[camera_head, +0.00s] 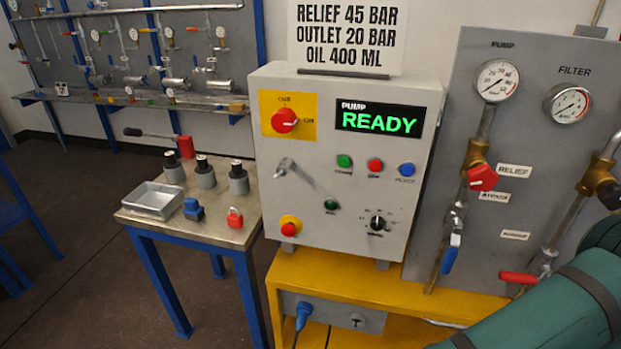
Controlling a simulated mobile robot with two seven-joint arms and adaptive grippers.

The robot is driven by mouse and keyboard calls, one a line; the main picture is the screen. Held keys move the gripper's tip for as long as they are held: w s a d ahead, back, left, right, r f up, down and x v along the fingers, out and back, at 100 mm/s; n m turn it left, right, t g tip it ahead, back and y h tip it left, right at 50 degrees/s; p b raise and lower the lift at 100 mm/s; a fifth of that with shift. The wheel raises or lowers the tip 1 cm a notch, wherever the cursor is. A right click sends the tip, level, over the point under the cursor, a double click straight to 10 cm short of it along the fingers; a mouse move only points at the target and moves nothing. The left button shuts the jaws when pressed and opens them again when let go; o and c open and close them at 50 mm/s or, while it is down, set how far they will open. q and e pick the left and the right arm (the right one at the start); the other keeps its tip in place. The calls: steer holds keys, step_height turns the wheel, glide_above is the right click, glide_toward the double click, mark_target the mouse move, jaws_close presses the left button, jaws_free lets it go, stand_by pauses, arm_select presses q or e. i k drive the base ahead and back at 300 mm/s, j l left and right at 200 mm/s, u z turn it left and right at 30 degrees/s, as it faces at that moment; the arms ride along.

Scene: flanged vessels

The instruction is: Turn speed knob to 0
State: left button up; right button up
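The black rotary knob (377,223), with small scale marks around it, sits at the lower right of the grey pump control box (335,250). Its lettering is too small to read, and I cannot tell which mark it points at. A red switch (284,120) on a yellow plate is at the upper left of the box. Neither my left nor my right gripper shows in the head view. Nothing covers the black knob.
Green, red and blue buttons (406,170), a key-like lever (284,167) and a red stop button (289,227) share the box face. Valves and gauges (497,80) stand right. A large green strapped shape fills the lower right. A small table (225,235) stands left.

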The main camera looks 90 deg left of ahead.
mark_target(378, 223)
steer(key=u, duration=2.85)
